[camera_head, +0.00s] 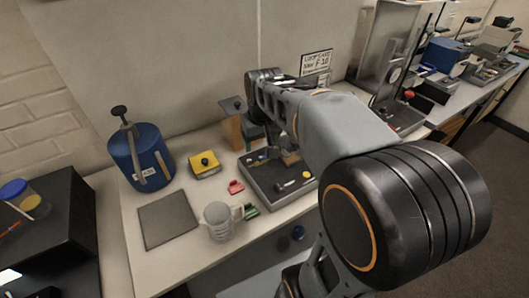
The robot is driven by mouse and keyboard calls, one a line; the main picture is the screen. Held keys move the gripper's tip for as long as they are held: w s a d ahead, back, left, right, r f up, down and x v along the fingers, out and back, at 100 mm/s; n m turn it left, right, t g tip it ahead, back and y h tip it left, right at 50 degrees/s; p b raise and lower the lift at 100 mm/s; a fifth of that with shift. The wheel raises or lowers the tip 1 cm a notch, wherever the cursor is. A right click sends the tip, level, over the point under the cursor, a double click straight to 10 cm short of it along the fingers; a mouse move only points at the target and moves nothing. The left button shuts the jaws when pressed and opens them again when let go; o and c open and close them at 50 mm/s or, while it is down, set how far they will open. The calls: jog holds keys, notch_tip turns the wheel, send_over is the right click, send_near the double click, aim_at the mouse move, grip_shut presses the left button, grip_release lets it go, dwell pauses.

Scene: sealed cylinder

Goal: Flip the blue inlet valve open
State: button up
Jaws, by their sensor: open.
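A blue cylinder (152,142) stands upright on the left part of the bench, with a grey lever-like bar down its front and a black knob on top. A small dark blue round part (298,233) shows below the bench's front edge, partly beside my arm. I cannot tell which blue part is the inlet valve, or how it is set. My arm reaches from the lower right to the back of the bench, above the dark tray. My gripper cannot be made out; the arm's far end hides that area.
A dark tray (262,191) holds small parts. A black box (60,215) stands left.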

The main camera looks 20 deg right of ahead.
jog(key=w+d+f+g, duration=0.1)
jog(key=w+d+f, duration=0.15)
jog(key=w, duration=0.25)
jog(key=w+d+f+g, duration=0.1)
jog(key=w+d+f, duration=0.1)
jog(key=w+d, duration=0.3)
jog(key=f, duration=0.4)
jog(key=f+p, duration=0.1)
jog(key=f, duration=0.2)
jog(key=a+f+p, duration=0.1)
jog(key=f, duration=0.3)
jog(key=shift+w+f, duration=0.3)
jog(key=shift+w, duration=0.1)
jog(key=shift+f, duration=0.95)
jog(key=c, duration=0.6)
jog(key=shift+w+f+n+b, duration=0.1)
jog(key=shift+w+n+b, duration=0.05)
jog(key=shift+n+b, duration=0.4)
jog(key=shift+c, duration=0.2)
jog(key=shift+r+n, duration=0.2)
jog(key=shift+n, duration=0.15)
jog(key=o, duration=0.6)
